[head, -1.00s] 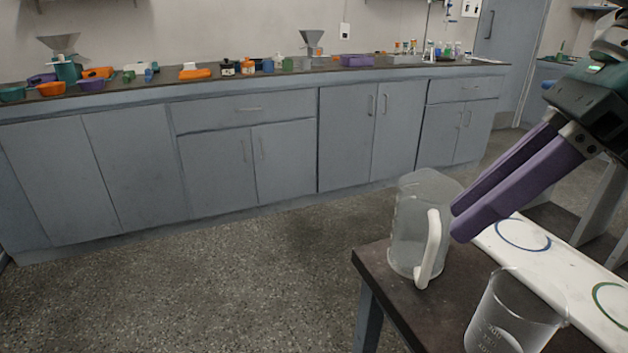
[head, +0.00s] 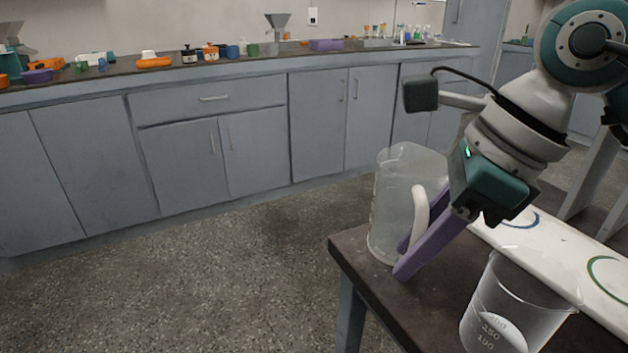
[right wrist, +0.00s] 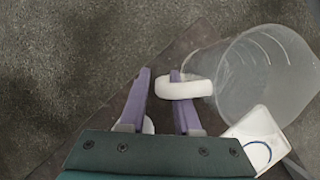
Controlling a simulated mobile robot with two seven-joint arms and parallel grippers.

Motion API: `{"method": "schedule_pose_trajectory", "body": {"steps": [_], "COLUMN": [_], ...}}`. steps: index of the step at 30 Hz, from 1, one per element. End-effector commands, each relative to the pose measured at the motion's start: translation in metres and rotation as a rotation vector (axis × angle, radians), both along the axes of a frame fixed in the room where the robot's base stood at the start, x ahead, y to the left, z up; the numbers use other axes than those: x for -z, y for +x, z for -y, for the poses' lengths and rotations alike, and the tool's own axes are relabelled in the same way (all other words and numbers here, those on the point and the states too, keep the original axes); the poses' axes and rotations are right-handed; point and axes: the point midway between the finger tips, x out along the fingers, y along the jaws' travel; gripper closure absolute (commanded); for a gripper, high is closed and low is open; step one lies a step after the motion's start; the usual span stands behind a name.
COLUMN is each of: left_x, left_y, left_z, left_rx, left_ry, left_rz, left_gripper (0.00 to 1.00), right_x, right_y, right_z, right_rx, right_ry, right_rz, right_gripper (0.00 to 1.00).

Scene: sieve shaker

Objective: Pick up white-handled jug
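The clear jug (head: 392,205) with a white handle (head: 420,215) stands upright near the left corner of the dark table. My right gripper (head: 410,258) points down at the handle, its purple fingers one on each side of it in the head view. In the right wrist view the fingers (right wrist: 160,75) are apart, and the white handle (right wrist: 190,89) lies at the right finger's tip, reaching into the gap. The jug body (right wrist: 250,75) is to the right. I cannot tell whether either finger touches the handle. My left gripper is not in view.
A clear graduated beaker (head: 510,310) stands on the dark table (head: 400,305) in front of the jug. A white board (head: 545,250) with coloured rings lies to the right. A long grey counter (head: 215,98) with small labware runs behind, across open floor.

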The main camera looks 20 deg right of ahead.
Motion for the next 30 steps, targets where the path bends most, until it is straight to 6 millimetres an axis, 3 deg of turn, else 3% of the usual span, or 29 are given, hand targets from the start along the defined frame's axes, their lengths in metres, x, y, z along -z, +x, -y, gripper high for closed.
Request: {"method": "schedule_pose_trajectory", "body": {"steps": [6,15,30], "left_x": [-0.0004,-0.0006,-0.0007], "left_y": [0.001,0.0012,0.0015], "left_z": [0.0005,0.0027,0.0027], "left_rx": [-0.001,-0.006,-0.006], "left_ry": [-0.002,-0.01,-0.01], "left_rz": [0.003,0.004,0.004], "left_gripper": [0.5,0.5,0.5], "right_x": [0.0009,0.0005,0.0001], "right_y": [0.0003,0.0003,0.0005], "right_z": [-0.0006,-0.0005,-0.0005], "right_rx": [0.0,0.0,0.0], "right_ry": [0.001,0.001,0.001], "right_rz": [0.001,0.001,0.001], "right_gripper": [0.69,1.0,1.0]}}
